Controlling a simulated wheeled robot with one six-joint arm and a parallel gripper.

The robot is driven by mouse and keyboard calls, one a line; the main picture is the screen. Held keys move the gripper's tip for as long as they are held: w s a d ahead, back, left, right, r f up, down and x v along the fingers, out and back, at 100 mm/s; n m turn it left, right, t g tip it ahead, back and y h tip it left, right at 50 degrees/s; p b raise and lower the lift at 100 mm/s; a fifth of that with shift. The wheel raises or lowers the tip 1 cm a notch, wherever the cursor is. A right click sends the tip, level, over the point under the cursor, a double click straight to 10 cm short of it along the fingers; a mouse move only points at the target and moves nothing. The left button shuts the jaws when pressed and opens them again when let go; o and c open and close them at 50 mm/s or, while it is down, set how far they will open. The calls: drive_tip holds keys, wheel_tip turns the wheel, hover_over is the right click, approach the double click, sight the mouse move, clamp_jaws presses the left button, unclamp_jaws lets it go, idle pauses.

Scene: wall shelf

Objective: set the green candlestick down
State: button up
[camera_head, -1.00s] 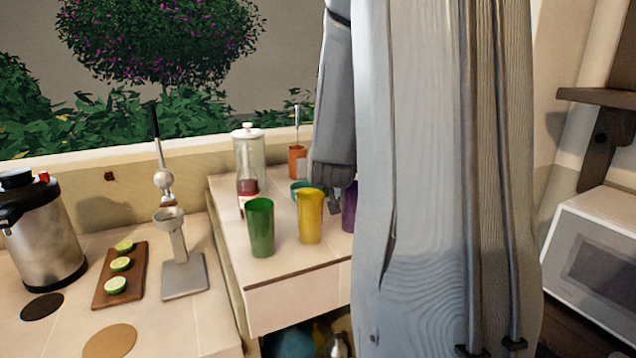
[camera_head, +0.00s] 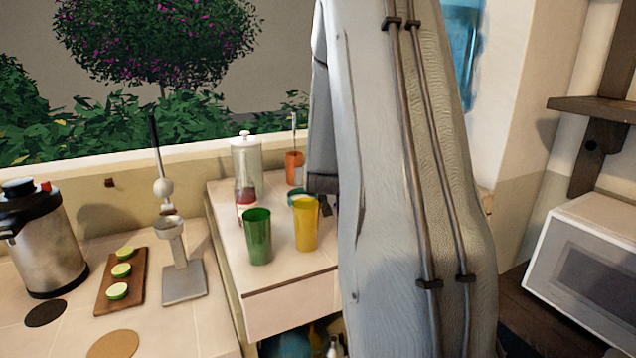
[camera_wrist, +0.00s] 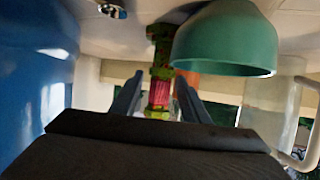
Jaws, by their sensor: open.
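A slim green candlestick (camera_wrist: 160,73) with a pink-red middle stands in the wrist view, which looks upside down. Its dark end meets the pale surface at the top of the picture. My gripper (camera_wrist: 160,92) is open, with one finger on each side of the candlestick and visible gaps between. In the head view my arm hides the candlestick and the fingers.
A teal bowl (camera_wrist: 226,45) is close beside the candlestick. A large blue object (camera_wrist: 38,65) stands at the wrist view's left. Green (camera_head: 258,238) and yellow (camera_head: 306,224) cups and a lidded glass jar (camera_head: 246,165) crowd the counter (camera_head: 290,285).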

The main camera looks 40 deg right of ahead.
clamp_jaws()
drive_tip(key=shift+r, duration=0.1)
